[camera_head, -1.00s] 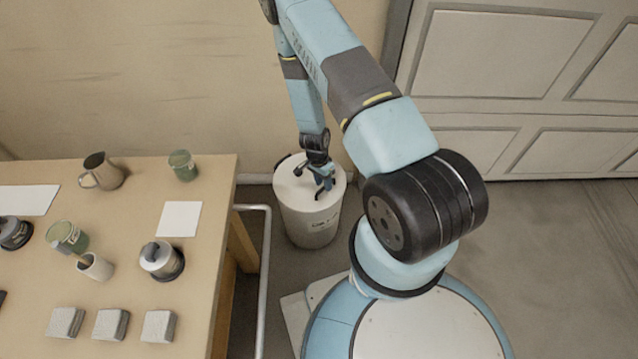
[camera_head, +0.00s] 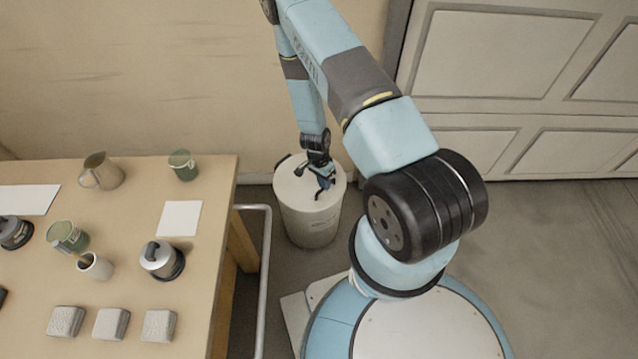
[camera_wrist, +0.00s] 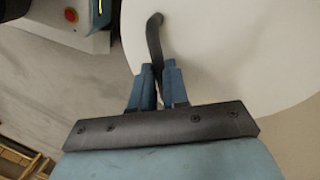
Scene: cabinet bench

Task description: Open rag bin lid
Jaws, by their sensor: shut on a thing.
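The rag bin (camera_head: 309,220) is a pale round bin on the floor between the bench and my base. Its white lid (camera_head: 290,189) lies flat on top and looks closed. My gripper (camera_wrist: 158,72) is shut on this handle, with a blue finger on each side. In the head view my gripper (camera_head: 323,186) is over the front right part of the lid, and the handle is small and partly covered by it.
A wooden bench (camera_head: 215,250) at the left carries mugs, cups, grey blocks and white sheets. A metal rail (camera_head: 266,270) runs along its right side, close to the bin. A wall is behind the bin. Open floor (camera_head: 560,270) lies at the right.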

